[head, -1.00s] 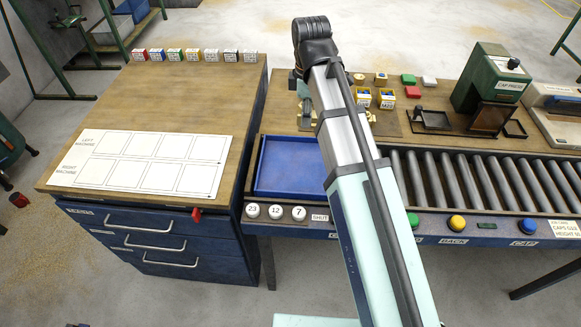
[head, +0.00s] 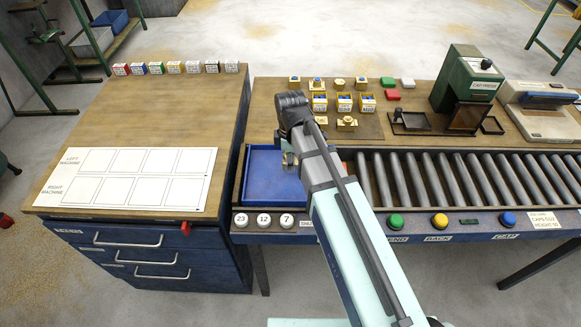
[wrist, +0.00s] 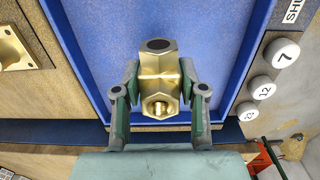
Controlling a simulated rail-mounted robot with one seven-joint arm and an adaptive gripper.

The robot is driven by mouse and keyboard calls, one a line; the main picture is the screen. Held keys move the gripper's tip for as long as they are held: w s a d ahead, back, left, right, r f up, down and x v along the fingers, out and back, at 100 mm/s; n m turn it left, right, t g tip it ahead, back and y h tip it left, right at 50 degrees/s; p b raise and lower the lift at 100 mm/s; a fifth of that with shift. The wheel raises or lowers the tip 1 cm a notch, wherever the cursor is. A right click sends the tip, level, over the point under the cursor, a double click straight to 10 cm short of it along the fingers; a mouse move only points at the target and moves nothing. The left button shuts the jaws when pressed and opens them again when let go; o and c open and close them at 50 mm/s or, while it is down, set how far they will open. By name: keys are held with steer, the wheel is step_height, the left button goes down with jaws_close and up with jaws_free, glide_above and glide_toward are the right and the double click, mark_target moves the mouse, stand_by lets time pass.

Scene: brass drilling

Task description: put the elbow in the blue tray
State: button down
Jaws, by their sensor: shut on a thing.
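The elbow (wrist: 158,62) is a brass fitting with hex-shaped ends and a round threaded opening facing the wrist camera. My gripper (wrist: 160,84) is shut on it, one green-padded finger on each side. In the wrist view the blue tray (wrist: 95,40) lies behind and below the elbow. In the head view the blue tray (head: 262,190) stands at the left end of the roller line, and my gripper (head: 290,160) is over its right part.
Buttons marked 23, 12 and 7 (head: 286,221) sit along the tray's front edge. Rollers (head: 440,180) run to the right. Several brass parts and small yellow boxes (head: 344,102) stand on a board behind. A white marked sheet (head: 125,180) lies on the left bench.

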mark_target(290, 175)
steer(key=shift+f+p, duration=0.35)
steer(key=shift+f, duration=1.65)
steer(key=shift+f, duration=0.15)
steer(key=c, duration=0.7)
jaws_free()
steer(key=shift+o, duration=0.2)
steer(key=shift+r+b, duration=1.25)
steer(key=shift+r, duration=4.9)
